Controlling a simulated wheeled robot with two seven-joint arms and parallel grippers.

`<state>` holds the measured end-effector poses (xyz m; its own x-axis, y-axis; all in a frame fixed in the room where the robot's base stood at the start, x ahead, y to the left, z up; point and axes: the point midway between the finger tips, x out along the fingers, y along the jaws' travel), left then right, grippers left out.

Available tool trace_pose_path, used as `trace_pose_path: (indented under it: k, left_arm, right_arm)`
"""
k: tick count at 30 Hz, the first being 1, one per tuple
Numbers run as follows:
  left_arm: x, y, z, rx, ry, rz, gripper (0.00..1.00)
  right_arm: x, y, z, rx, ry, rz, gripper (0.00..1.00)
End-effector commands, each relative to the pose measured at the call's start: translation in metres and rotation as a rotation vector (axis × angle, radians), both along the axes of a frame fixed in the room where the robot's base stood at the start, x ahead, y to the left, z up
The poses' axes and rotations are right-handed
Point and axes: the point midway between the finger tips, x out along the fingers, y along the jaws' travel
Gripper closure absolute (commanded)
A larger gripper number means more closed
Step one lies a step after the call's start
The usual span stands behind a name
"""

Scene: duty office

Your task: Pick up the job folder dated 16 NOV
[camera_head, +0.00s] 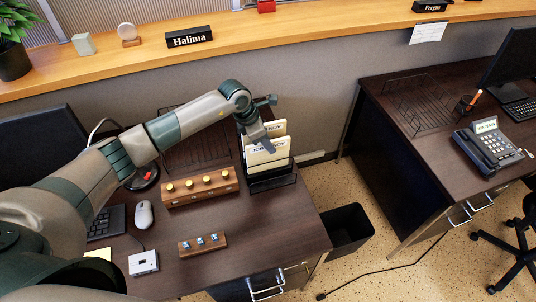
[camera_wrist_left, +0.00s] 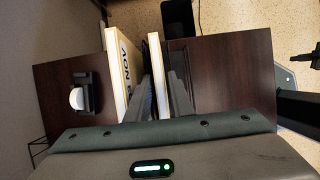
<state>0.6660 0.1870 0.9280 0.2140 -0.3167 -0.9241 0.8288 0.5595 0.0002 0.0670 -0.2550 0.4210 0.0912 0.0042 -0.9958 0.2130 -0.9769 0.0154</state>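Two cream job folders stand upright in a black rack (camera_head: 272,181) near the desk's right side. The front folder (camera_head: 267,159) has a label reading "JOB" and partly hidden by my gripper; the rear folder (camera_head: 280,128) shows "NOV". I cannot read the day numbers. My left gripper (camera_head: 265,138) is down at the folders from above. In the left wrist view, one folder (camera_wrist_left: 155,60) stands between its dark fingers (camera_wrist_left: 160,90), while the folder lettered "NOV" (camera_wrist_left: 123,65) is beside them. Whether the fingers press on the folder is unclear. My right gripper is out of view.
A wooden block with brass knobs (camera_head: 200,188) and a smaller block (camera_head: 202,244) stand left of the rack. A mouse (camera_head: 144,214) and a white box (camera_head: 143,263) lie further left. A black bin (camera_head: 347,230) is on the floor right of the desk.

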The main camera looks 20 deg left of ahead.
Motion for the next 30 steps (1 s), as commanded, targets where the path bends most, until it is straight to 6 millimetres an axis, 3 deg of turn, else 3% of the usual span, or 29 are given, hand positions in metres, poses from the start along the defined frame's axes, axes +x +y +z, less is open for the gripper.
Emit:
trace_pose_path:
  k: [30]
  left_arm:
    - [-0.0001,0.0,-0.0037,-0.001,0.0,0.001,0.8]
  right_arm:
    - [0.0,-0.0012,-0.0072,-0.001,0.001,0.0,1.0]
